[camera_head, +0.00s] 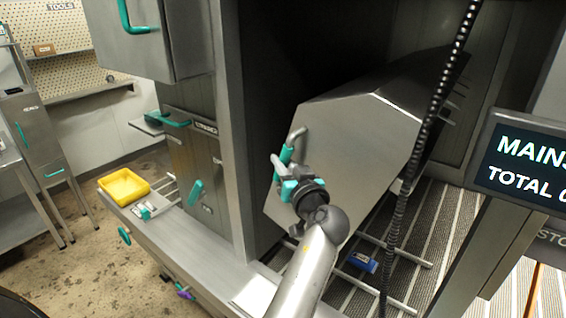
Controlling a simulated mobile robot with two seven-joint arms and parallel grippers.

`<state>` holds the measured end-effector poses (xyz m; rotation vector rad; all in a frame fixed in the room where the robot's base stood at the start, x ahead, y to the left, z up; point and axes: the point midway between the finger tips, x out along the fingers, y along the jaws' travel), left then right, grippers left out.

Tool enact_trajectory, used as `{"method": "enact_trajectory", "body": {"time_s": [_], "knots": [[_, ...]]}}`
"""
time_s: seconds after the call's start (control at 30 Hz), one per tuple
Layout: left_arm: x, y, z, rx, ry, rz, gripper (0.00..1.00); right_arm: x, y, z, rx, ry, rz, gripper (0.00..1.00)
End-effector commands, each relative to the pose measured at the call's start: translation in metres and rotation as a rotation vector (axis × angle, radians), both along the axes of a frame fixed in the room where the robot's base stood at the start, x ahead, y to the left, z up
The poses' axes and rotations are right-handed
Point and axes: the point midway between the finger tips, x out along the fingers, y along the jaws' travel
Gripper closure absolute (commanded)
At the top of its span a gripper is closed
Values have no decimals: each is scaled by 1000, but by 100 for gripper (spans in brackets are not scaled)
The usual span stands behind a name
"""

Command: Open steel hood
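The steel hood (350,150) is a large faceted grey metal cover inside the dark chamber. Its front face is towards me and it appears tilted. A bar handle with a teal grip (285,154) stands out from the left side of that face. The gripper's own wrist hides part of the contact, so I cannot tell whether the fingers are closed on the grip. My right gripper is not in view.
A ribbed dark hose (430,120) hangs in front of the hood's right side. A display screen (525,165) stands at the right. A yellow tray (123,186) sits on the ledge at the left. A small blue item (361,262) lies on the rack below the hood.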

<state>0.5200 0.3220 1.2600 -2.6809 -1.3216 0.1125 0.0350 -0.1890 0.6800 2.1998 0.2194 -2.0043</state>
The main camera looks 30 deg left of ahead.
Motion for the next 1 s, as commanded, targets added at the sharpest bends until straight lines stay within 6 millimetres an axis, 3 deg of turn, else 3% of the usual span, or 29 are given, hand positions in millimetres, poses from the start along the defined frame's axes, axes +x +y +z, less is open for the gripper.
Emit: {"method": "enact_trajectory", "body": {"time_s": [0.13, 1.0], "knots": [[0, 0, 0, 0, 0, -1, 100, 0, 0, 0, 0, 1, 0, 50], [0, 0, 1, 1, -2, -1, 100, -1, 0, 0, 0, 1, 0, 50]]}}
